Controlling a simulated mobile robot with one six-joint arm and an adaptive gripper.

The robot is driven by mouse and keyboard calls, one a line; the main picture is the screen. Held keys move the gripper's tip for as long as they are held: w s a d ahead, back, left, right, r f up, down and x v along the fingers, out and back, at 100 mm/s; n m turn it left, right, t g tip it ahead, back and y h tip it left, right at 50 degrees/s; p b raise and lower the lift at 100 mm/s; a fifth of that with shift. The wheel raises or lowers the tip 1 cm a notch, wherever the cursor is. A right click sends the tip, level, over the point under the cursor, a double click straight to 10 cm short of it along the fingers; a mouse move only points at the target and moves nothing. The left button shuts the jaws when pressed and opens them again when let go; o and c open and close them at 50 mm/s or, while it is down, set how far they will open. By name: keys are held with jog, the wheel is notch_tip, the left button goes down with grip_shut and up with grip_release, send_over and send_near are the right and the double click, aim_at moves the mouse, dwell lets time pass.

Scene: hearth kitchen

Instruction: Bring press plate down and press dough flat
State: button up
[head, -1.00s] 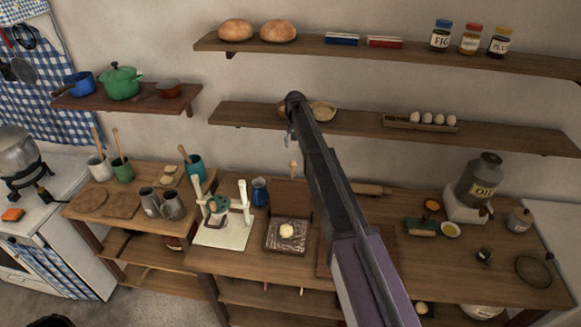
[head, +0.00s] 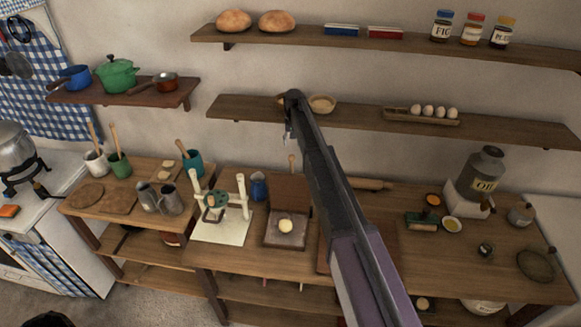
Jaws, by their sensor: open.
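A wooden press stands open on the counter, its square base (head: 299,242) lying flat. A pale dough ball (head: 286,226) sits in the middle of the base. The press plate (head: 287,193) is raised behind the base, and a wooden handle end (head: 291,161) shows above it. My gripper (head: 289,136) is small in the head view, at the end of my arm, in front of the middle shelf and above the press in the picture. It is open, holds nothing I can see, and appears apart from the plate. My arm hides the area right of the press.
A white stand with posts (head: 220,228) and a blue jug (head: 258,187) are close left of the press. A rolling pin (head: 370,184) lies behind my arm. The middle shelf (head: 240,108) runs behind my gripper.

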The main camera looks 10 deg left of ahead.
aim_at(291, 163)
jog(key=shift+a+f+b, duration=0.15)
jog(key=shift+f+b, duration=5.2)
jog(key=shift+f, duration=0.3)
grip_shut()
